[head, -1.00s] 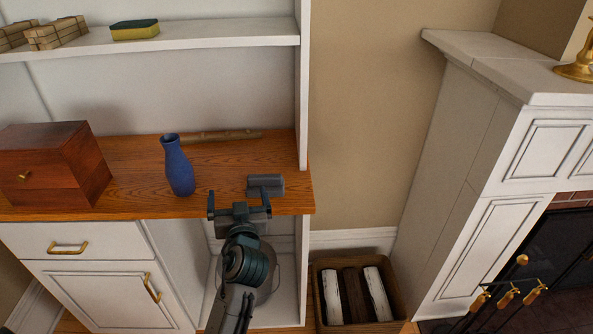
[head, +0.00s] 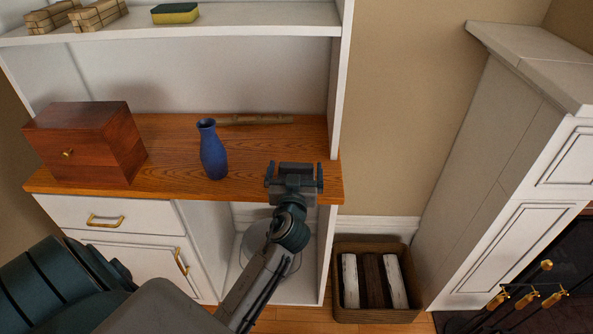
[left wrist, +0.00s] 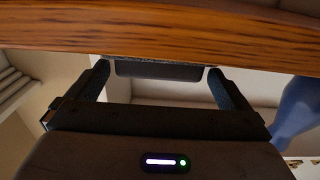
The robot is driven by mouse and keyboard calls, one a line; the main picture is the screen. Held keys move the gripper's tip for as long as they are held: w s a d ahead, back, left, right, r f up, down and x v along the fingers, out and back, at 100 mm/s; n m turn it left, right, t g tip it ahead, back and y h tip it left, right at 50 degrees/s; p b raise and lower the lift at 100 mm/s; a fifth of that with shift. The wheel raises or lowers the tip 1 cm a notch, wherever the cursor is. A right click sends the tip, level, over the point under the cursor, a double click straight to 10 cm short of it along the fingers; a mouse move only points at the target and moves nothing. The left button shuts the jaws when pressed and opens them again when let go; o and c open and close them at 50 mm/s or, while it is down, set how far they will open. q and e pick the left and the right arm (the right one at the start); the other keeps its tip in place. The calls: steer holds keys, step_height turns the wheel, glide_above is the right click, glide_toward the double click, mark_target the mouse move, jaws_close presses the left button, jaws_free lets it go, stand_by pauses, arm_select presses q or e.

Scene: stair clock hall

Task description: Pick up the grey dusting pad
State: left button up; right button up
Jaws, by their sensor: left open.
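The grey dusting pad (head: 296,167) lies near the front right corner of the wooden counter (head: 180,140). My left gripper (head: 295,174) is at the counter's front edge, with its open fingers at either side of the pad. In the left wrist view the pad (left wrist: 160,71) shows as a dark grey bar between the two fingertips (left wrist: 158,78), with a small gap at each side. I cannot tell how far the fingers reach along it. Part of the pad is hidden behind the gripper in the head view. My right gripper is not in view.
A blue vase (head: 213,152) stands left of the pad, and a wooden box (head: 85,145) further left. A brown stick (head: 255,120) lies behind. The shelf's upright (head: 338,90) rises close at right. A basket of logs (head: 375,315) stands on the floor.

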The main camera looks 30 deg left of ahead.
mark_target(296, 167)
arm_select(q)
steer(key=x, duration=0.3)
steer(key=shift+w+r+p, duration=0.15)
steer(key=shift+r+p, duration=0.05)
steer(key=shift+p, duration=0.2)
steer(key=shift+w+a+f, duration=0.1)
steer(key=shift+w+a, duration=0.05)
steer(key=shift+w, duration=0.1)
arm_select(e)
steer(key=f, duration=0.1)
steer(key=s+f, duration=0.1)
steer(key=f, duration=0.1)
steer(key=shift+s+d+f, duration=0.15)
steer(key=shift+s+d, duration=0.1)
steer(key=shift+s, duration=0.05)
arm_select(q)
steer(key=c, duration=0.9)
